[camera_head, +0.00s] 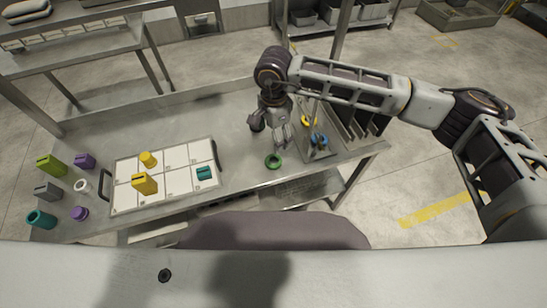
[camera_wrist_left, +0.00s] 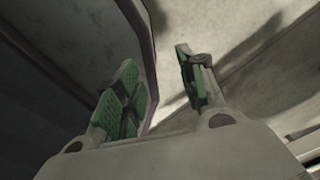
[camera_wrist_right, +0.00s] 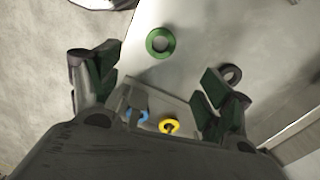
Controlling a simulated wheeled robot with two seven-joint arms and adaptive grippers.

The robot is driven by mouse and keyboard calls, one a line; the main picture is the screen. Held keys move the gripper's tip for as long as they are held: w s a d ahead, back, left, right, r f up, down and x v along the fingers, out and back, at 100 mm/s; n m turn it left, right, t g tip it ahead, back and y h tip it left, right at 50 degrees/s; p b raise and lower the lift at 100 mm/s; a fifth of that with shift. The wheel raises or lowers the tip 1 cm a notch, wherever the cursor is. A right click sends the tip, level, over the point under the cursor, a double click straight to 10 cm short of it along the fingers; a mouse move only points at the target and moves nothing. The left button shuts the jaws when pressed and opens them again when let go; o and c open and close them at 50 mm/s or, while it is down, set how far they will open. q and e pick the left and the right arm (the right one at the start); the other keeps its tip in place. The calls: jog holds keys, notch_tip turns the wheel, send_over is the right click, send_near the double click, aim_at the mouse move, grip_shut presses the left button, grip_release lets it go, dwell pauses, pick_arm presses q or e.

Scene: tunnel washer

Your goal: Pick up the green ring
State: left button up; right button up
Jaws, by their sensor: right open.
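The green ring (camera_head: 273,161) lies flat on the steel table near its front edge. It also shows in the right wrist view (camera_wrist_right: 160,43), beyond and between the fingers. My right gripper (camera_head: 281,138) is open and empty above the table, just behind the ring and apart from it. Its two fingers show in the right wrist view (camera_wrist_right: 155,85). My left gripper (camera_wrist_left: 160,90) shows only in the left wrist view, its green-padded fingers apart with nothing between them.
A peg holder (camera_head: 318,150) with yellow (camera_head: 308,121) and blue rings (camera_head: 318,140) stands right of my right gripper, near slanted dividers. A white gridded tray (camera_head: 125,197) holds yellow and teal pieces. Several coloured pieces lie at the table's left end. Bare tabletop lies between tray and ring.

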notch_tip(320, 180, down, 8)
jog(key=shift+s+r+p, duration=0.1)
jog(key=shift+r+p, duration=0.1)
jog(key=shift+p, duration=0.3)
jog(key=shift+f, duration=0.5)
pick_arm(q)
jog(key=shift+s+d+r, duration=0.25)
jog(key=shift+d, duration=0.25)
jog(key=shift+s+d+r, duration=0.2)
jog(key=shift+s+d, duration=0.05)
jog(key=shift+d, duration=0.2)
